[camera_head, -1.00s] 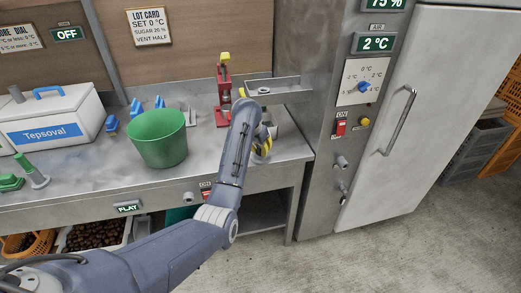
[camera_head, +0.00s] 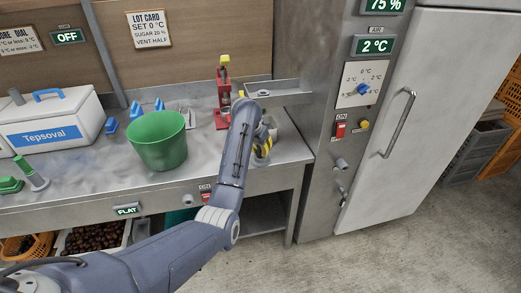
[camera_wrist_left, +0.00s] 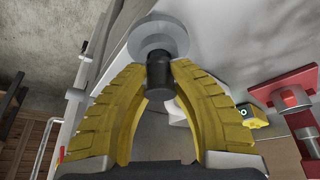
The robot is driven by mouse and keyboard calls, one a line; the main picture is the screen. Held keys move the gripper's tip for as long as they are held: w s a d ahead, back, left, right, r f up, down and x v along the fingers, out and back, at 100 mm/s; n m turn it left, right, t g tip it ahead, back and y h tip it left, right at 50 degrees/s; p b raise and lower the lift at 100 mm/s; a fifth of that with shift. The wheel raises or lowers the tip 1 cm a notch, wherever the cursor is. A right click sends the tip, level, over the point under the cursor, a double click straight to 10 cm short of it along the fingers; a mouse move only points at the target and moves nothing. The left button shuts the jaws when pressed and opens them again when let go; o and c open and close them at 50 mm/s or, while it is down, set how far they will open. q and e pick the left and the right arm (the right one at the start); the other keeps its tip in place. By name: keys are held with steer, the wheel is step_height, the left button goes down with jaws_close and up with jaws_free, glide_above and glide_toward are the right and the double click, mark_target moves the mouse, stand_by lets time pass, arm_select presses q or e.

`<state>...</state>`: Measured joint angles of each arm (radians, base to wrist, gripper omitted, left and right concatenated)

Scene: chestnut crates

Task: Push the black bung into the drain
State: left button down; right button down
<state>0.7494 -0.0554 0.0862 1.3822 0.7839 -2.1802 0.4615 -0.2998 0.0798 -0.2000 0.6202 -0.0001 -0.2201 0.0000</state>
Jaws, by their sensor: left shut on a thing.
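My left gripper (camera_head: 262,149), with yellow and black fingers, is low over the right end of the steel counter, partly hidden behind my own forearm. In the left wrist view the yellow fingers (camera_wrist_left: 163,76) are shut on the black bung (camera_wrist_left: 159,80), a short dark cylinder. A round grey disc (camera_wrist_left: 158,36) with a raised middle lies right beyond the bung's far end. I cannot tell whether this disc is part of the drain or whether the bung touches it. The bung is hidden in the head view. My right gripper is not in view.
A red stand with a yellow top (camera_head: 224,88) stands just left of the gripper. A steel shelf (camera_head: 285,95) juts out behind it, and the cabinet (camera_head: 325,150) rises to the right. A green bucket (camera_head: 160,150) and a white Tepsoval box (camera_head: 50,118) stand farther left.

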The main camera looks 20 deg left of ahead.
arm_select(q)
steer(key=shift+r, duration=2.05)
